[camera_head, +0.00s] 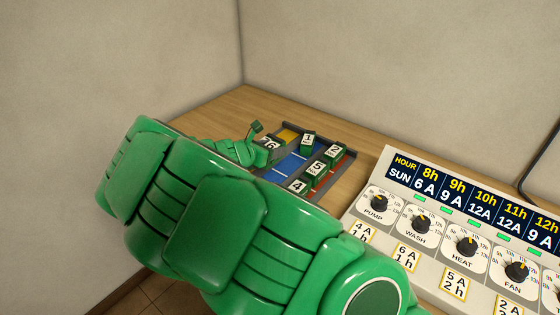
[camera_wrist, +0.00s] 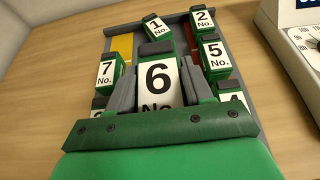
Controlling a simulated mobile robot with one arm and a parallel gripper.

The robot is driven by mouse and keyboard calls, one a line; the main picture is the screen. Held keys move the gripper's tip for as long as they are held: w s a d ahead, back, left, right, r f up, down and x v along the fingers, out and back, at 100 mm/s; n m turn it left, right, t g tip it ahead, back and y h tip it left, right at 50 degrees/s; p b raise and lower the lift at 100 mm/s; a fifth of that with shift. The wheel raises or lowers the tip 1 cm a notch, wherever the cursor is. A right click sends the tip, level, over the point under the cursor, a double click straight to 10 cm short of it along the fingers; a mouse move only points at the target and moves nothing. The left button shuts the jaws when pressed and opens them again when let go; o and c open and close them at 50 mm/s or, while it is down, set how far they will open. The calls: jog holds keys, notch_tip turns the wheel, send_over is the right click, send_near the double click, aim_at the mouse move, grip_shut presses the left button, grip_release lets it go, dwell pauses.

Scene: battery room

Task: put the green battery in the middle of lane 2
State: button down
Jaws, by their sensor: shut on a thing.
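My gripper (camera_wrist: 157,80) is shut on a green battery (camera_wrist: 158,50) with a white label reading 6, one finger on each side. It hides much of the tray's middle in the wrist view. The battery is over or in the tray; I cannot tell whether it touches the floor. The grey tray (camera_wrist: 243,65) has yellow (camera_head: 288,135), blue (camera_head: 284,170) and red (camera_head: 341,166) lanes side by side, with blue in the middle. No lane numbers are readable. In the head view my gripper (camera_head: 262,147) is at the tray's left, mostly hidden by my arm.
Other green batteries stand in the tray: 7 (camera_wrist: 107,73) at left, 1 (camera_wrist: 155,27) at the back, and 2 (camera_wrist: 204,22), 5 (camera_wrist: 215,55) and 4 (camera_head: 297,187) along the right. A control panel (camera_head: 460,225) stands right of the tray. Bare wooden table (camera_head: 222,118) lies left.

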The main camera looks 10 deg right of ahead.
jog(key=s+d+r, duration=0.3)
jog(key=s+d, duration=0.2)
jog(key=d, duration=0.3)
jog(key=w+f, duration=0.2)
jog(key=w, duration=0.2)
jog(key=w+f, duration=0.3)
jog(key=w, duration=0.1)
jog(key=w+f, duration=0.3)
jog(key=w, duration=0.1)
jog(key=shift+w+a+f, duration=0.2)
jog(key=shift+w+a, duration=0.05)
jog(key=shift+a, duration=0.1)
jog(key=shift+w+f, duration=0.75)
jog(key=shift+f, duration=1.55)
jog(key=shift+f, duration=0.15)
jog(key=shift+c, duration=2.3)
grip_release()
